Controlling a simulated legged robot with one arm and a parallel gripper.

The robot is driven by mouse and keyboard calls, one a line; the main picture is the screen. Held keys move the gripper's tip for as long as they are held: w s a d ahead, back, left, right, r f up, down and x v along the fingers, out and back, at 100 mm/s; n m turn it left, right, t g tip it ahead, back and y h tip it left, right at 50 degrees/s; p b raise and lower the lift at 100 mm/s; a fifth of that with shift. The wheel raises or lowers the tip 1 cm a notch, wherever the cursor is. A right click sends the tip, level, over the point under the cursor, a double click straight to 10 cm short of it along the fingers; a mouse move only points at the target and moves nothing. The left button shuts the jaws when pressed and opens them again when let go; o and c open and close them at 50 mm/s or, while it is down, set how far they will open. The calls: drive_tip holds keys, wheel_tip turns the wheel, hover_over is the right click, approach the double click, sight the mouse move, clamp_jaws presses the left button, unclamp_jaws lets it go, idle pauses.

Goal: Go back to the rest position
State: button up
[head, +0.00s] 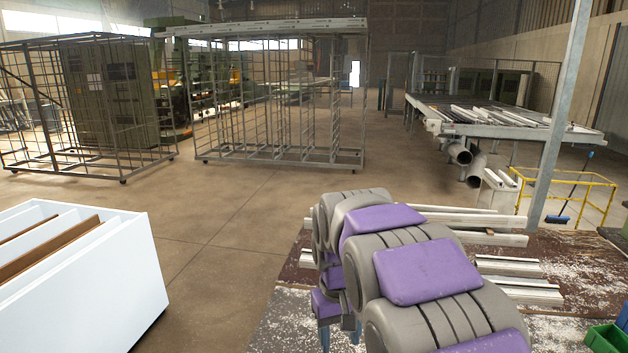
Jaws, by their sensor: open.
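My grey arm with purple pads rises from the lower right and folds over the near side of the workbench (585,265). My gripper (340,336) hangs at the arm's far end, pointing down. Its two blue-grey fingers are apart, with nothing visible between them. The fingertips are near the bench's left edge; their height above it cannot be told. Pale metal profiles (510,267) lie on the bench to the right, apart from the gripper. Part of the bench and some profiles are hidden behind my arm. No clamp can be made out.
A white box with brown dividers (115,275) stands at the lower left. A green bin (604,338) sits at the bench's right. Wire cage racks (270,155) stand behind, and a table with profiles (490,125) at the back right. The floor (220,215) between is clear.

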drive_tip(key=s+d+f+m+b, duration=0.1)
drive_tip(key=s+d+f, duration=0.2)
drive_tip(key=s, duration=1.2)
drive_tip(key=s+d+f+m+g+b, duration=0.1)
drive_tip(key=s+d+f, duration=0.3)
drive_tip(key=s, duration=1.2)
drive_tip(key=shift+s+d+m+b, duration=0.35)
drive_tip(key=shift+d+m, duration=0.25)
drive_tip(key=shift+d, duration=0.5)
drive_tip(key=shift+f, duration=0.1)
